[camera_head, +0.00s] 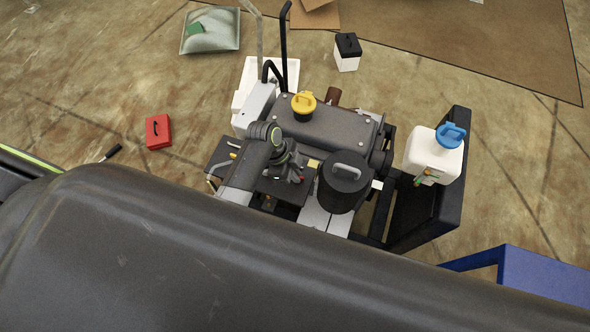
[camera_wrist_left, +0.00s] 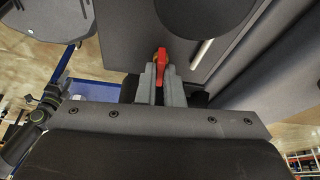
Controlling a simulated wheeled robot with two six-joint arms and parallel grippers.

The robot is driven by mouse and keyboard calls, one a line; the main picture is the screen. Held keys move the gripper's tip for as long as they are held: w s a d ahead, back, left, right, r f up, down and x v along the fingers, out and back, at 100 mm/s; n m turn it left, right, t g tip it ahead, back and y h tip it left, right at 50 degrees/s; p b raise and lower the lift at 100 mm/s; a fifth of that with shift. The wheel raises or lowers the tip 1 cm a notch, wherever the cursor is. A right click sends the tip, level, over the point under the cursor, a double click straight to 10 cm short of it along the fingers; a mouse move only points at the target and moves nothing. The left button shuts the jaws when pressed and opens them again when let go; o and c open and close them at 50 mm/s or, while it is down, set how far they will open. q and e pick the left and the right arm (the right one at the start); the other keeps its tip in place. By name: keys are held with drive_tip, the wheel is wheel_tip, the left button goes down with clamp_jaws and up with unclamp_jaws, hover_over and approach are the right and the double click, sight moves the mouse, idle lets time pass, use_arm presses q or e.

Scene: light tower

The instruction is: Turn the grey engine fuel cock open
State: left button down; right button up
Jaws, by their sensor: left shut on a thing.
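My left gripper (camera_head: 296,177) reaches down beside the engine, between the grey engine block (camera_head: 328,128) and the black canister with a grey handle (camera_head: 345,180). A small bit of red shows at its fingertips in the head view. In the left wrist view the fingers (camera_wrist_left: 160,78) are shut on a small red lever (camera_wrist_left: 161,60), whose upper end stands above the tips. The lever's lower part is hidden between the fingers. I cannot make out a separate grey cock body. My right gripper is not in view.
A yellow cap (camera_head: 303,102) tops the engine. A white tank (camera_head: 434,156) with a blue cap (camera_head: 450,135) stands to the right. The black canister is close beside the gripper.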

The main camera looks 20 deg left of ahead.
use_arm(q)
drive_tip(key=n+p, duration=0.1)
drive_tip(key=n+t+p, duration=0.1)
drive_tip(key=n+p, duration=0.2)
drive_tip(key=shift+s+r+t, duration=0.2)
drive_tip(key=shift+r+t, duration=0.05)
drive_tip(key=shift+t, duration=0.05)
drive_tip(key=n+y+p, duration=0.1)
drive_tip(key=n+p, duration=0.1)
drive_tip(key=n+t+p, duration=0.1)
drive_tip(key=n+p, duration=0.1)
drive_tip(key=shift+d+n+y, duration=0.15)
drive_tip(key=shift+n+y, duration=0.25)
drive_tip(key=n+t+y+p, duration=0.1)
drive_tip(key=n, duration=0.2)
drive_tip(key=shift+s+f, duration=0.1)
drive_tip(key=shift+f, duration=0.05)
drive_tip(key=shift+d+f+n+y+p, duration=0.1)
drive_tip(key=shift+n+y+p, duration=0.45)
drive_tip(key=shift+n, duration=1.05)
drive_tip(key=c, duration=1.6)
unclamp_jaws()
drive_tip(key=shift+o, duration=0.2)
